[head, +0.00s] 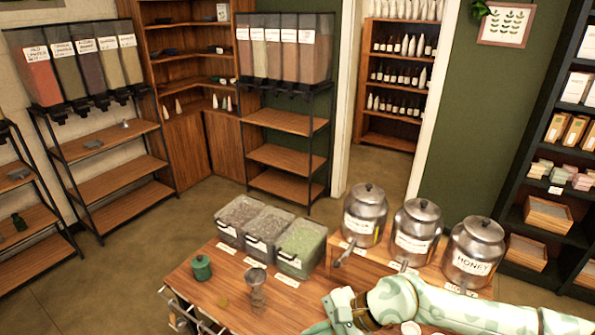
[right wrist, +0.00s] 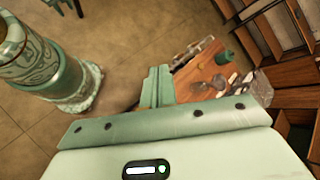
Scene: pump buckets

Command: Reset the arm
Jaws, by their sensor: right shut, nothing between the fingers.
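My right arm comes in from the right along the bottom of the head view, and its pale green gripper (head: 330,312) is over the front of the wooden table. In the right wrist view the fingers of my right gripper (right wrist: 158,84) are together, with nothing held. The table (right wrist: 198,72) shows beyond them, with a green jar (right wrist: 223,57) on it. My left gripper is in neither view. The front of the table is partly hidden by my right arm.
On the table (head: 215,305) stand a green jar (head: 202,268), a metal scoop or cup (head: 256,280) and several clear bins (head: 302,246). Metal canisters (head: 477,250) line its back right. Shelves and dispensers (head: 285,48) line the walls; the floor (head: 125,255) between is clear.

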